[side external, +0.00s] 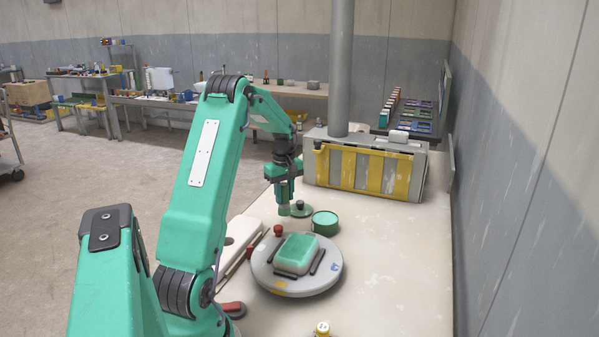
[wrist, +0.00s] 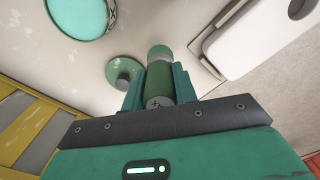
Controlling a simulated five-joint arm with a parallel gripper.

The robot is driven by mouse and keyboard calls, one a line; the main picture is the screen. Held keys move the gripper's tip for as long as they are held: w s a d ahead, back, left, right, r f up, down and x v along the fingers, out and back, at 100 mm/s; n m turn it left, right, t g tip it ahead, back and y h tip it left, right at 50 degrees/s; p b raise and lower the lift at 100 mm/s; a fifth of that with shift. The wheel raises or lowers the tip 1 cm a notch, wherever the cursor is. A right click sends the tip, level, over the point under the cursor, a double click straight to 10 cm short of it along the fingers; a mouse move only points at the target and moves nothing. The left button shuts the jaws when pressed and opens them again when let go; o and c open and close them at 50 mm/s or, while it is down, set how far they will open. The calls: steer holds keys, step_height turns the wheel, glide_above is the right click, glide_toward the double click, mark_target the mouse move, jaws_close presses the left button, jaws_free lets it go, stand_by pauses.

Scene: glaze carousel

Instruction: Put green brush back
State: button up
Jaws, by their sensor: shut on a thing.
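My gripper (wrist: 157,88) points down above the table and is shut on the green brush (wrist: 159,70). The brush shows in the wrist view as a dark green cylinder with a paler green end, between the teal jaws. In the side view its pale green lower end (side external: 284,210) shows under the jaws, above or near the tabletop; whether it touches is unclear. A green pot (side external: 325,223) stands right of the gripper and shows its teal content in the wrist view (wrist: 82,14). A green lid with a knob (side external: 301,209) lies close by, also in the wrist view (wrist: 123,73).
A round grey turntable (side external: 322,281) carries a teal-topped block (side external: 297,253) between dark bars. A long white tray (side external: 239,233) lies to its left, near a red-topped thing (side external: 278,230). A yellow-striped grey box (side external: 364,168) stands behind. The table's right side is clear.

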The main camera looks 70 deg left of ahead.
mark_target(284, 204)
steer(key=shift+a+f, duration=0.1)
steer(key=shift+a, duration=0.05)
steer(key=shift+f, duration=2)
steer(key=shift+f, duration=0.15)
steer(key=o, duration=1)
steer(key=shift+c, duration=0.2)
step_height(284, 204, up, 11)
steer(key=shift+f, duration=0.15)
steer(key=shift+r, duration=0.85)
